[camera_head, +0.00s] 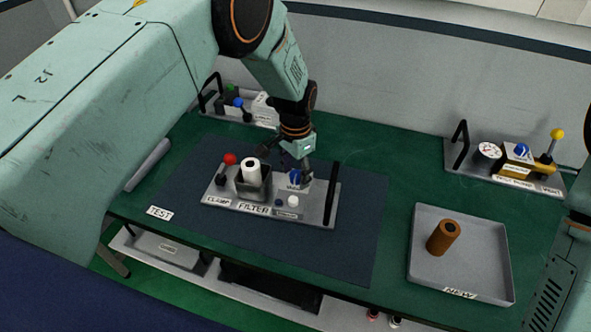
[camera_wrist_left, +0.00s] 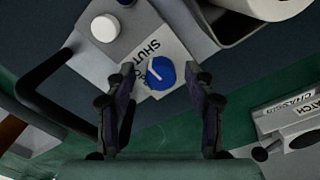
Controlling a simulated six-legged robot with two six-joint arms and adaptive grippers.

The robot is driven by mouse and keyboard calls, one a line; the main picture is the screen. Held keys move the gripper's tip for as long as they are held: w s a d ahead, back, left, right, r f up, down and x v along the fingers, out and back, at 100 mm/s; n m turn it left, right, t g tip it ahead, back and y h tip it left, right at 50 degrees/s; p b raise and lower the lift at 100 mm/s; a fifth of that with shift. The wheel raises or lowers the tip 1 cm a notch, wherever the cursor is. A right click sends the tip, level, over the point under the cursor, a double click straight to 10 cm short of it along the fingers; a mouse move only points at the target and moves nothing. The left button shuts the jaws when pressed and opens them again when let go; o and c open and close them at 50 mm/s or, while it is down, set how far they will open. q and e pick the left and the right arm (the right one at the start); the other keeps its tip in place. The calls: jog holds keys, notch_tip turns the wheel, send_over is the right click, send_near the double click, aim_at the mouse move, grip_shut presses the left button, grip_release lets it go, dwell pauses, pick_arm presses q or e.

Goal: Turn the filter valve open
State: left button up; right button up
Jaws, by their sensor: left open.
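The filter module (camera_head: 322,217) is a grey plate lying on the dark mat. Its blue valve knob (camera_head: 295,178) stands toward the right of the plate, beside the handle. In the left wrist view the knob (camera_wrist_left: 163,74) has a white pointer mark, and a label reading SHUT (camera_wrist_left: 140,55) lies next to it. My left gripper (camera_head: 291,164) is over the knob, with its fingers open on both sides of it. In the wrist view the knob appears between the fingertips; I cannot tell whether they touch it. My right gripper is out of view.
A white cylinder (camera_head: 251,168) stands in a dark holder beside a red-knobbed clamp (camera_head: 230,159). A black handle (camera_head: 332,195) rises close to my left gripper. A grey tray (camera_head: 482,270) with a brown cylinder (camera_head: 443,237) and a gauge module (camera_head: 515,180) are at right.

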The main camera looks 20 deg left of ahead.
pick_arm(q)
jog(key=shift+d, duration=0.15)
jog(key=shift+c, duration=0.7)
jog(key=shift+w+a+f, duration=0.1)
jog(key=shift+w+a, duration=0.05)
jog(key=shift+a, duration=0.1)
jog(key=c, duration=0.6)
jog(key=shift+d, duration=0.15)
grip_shut()
jog(key=shift+n, duration=0.4)
jog(key=n+b, duration=0.1)
jog(key=n, duration=0.1)
jog(key=shift+n, duration=1.6)
